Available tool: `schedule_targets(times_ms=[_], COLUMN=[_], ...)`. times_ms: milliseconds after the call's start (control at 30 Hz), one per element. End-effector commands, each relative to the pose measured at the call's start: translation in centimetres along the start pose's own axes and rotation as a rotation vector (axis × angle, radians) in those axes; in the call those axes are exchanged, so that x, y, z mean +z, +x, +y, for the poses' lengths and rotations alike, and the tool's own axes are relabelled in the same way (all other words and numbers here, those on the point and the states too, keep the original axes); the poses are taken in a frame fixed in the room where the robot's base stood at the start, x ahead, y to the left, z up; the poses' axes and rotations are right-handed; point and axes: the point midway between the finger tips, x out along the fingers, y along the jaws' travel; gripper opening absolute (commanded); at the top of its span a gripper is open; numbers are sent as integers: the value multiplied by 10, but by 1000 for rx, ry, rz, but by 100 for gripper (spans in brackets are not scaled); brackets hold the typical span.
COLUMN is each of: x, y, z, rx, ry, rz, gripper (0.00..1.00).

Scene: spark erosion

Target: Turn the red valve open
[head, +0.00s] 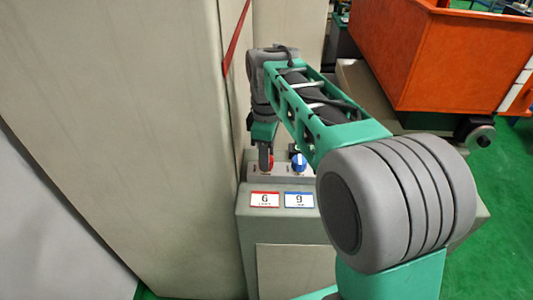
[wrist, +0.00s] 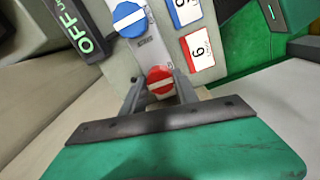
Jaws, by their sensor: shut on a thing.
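The red valve (wrist: 160,82) is a round red knob with a white bar across it, seen in the wrist view. My gripper (wrist: 160,92) is around it, with one finger on each side, shut on the knob. In the head view, my gripper (head: 265,160) points down at the red valve (head: 271,162), which is mostly hidden by the fingers. The knob sits on a grey panel, above a red-edged label (head: 265,199).
A blue knob (head: 299,162) with a white bar is close beside the red valve, above a blue-edged label (head: 300,200). A tall beige cabinet wall (head: 130,120) stands close on the left. An orange bin (head: 440,55) stands at the back right.

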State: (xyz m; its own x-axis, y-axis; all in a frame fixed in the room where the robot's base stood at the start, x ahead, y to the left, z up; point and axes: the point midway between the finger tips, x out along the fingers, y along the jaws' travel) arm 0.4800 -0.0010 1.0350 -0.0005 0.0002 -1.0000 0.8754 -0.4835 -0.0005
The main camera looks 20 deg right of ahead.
Motion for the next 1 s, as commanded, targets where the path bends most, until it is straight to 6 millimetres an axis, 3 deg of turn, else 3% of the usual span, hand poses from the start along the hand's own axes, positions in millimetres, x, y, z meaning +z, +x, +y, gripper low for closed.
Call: schedule_targets(times_ms=[600,633,900,1000], x=[-1,-1,0,0], y=[-1,-1,-1,0], z=[1,1,0,0], rx=[3,3,2,1], ry=[-51,-51,-49,-48], rz=[2,2,1,1], gripper=[0,37,58,58])
